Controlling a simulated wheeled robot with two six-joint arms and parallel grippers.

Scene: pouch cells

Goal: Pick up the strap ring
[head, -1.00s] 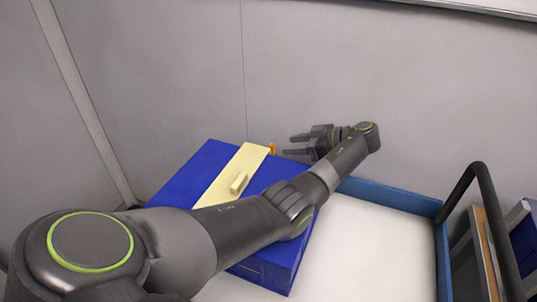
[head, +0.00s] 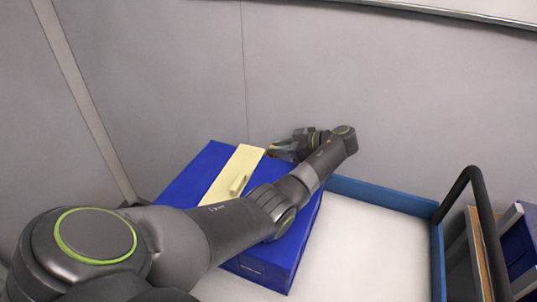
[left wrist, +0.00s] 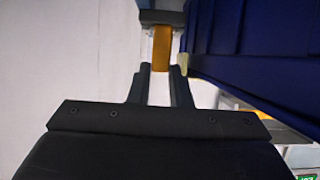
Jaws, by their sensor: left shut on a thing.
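The orange strap ring (left wrist: 161,48) shows upright in the left wrist view, at the tips of my gripper's two fingers, beside the blue box. My left gripper (head: 274,150) reaches over the blue box (head: 190,180) to its far side, at the far end of the cream strip. The gripper's fingers show in the left wrist view (left wrist: 160,75), shut on the strap ring. In the head view the ring is mostly hidden by the fingers. My right gripper is not in view.
The cream strip (head: 222,187) with a small raised handle (head: 238,184) lies across the box lid. The box stands on a white surface (head: 365,245) with a blue rim (head: 385,196). A grey wall stands close behind. A black rail (head: 483,225) is at right.

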